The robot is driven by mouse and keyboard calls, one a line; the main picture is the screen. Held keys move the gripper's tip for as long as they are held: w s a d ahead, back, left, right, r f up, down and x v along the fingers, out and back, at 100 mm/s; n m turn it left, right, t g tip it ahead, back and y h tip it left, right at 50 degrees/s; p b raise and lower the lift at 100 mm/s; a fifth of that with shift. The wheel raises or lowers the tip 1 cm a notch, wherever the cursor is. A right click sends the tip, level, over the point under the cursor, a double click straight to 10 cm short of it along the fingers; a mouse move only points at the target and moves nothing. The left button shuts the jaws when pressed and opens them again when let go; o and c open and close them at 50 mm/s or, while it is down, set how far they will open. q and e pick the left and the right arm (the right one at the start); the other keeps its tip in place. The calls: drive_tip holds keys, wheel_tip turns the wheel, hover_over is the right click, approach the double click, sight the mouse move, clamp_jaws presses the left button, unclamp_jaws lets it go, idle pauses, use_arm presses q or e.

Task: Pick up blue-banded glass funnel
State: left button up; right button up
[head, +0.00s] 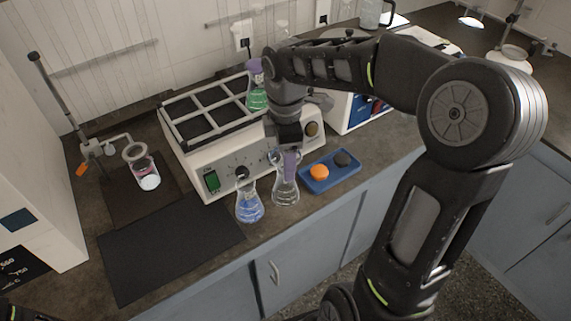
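I cannot make out a blue-banded glass funnel for certain. At the left, a stand holds a ring (134,151), with a clear glass vessel (146,174) below it showing pink and white. My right gripper (288,148) points down over the front of the shaker, at the purple-marked neck of a clear flask (285,188). Its fingers are mostly hidden by the arm, so I cannot tell whether they are closed on the neck. A flask with blue liquid (250,208) stands just left of it. My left gripper is out of view.
The white shaker (230,158) has a rack frame on top and a flask with green liquid (257,97). A blue tray (331,172) holds an orange and a dark round piece. A black mat (168,250) lies bare at front left.

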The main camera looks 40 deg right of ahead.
drive_tip(key=c, duration=0.9)
wheel_tip(320, 180, up, 10)
drive_tip(key=shift+r+p, duration=0.1)
drive_tip(key=shift+p, duration=0.2)
idle(0.5)
